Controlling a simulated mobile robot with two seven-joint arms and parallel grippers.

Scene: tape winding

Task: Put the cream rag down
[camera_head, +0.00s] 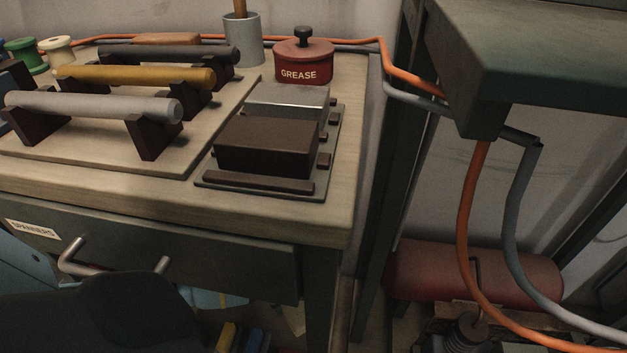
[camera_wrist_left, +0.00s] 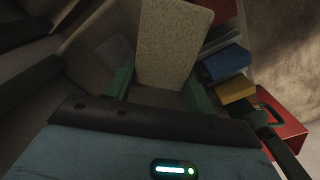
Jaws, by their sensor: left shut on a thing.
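The cream rag (camera_wrist_left: 174,42) shows in the left wrist view as a flat, speckled, pale piece standing out beyond my left gripper (camera_wrist_left: 160,88). The green fingers of that gripper are shut on its near end, one on each side. The rag is not seen in the head view. There, only a dark part of my arm (camera_head: 120,310) shows low at the left, in front of the drawer. My right gripper is in neither view.
The bench top (camera_head: 100,182) carries rods on cradles, a dark block (camera_head: 266,147) and a red grease pot (camera_head: 303,62). A spanners drawer (camera_head: 190,247) is below. In the left wrist view, blue (camera_wrist_left: 226,60) and yellow (camera_wrist_left: 235,87) items and a red box (camera_wrist_left: 288,128) lie right of the rag.

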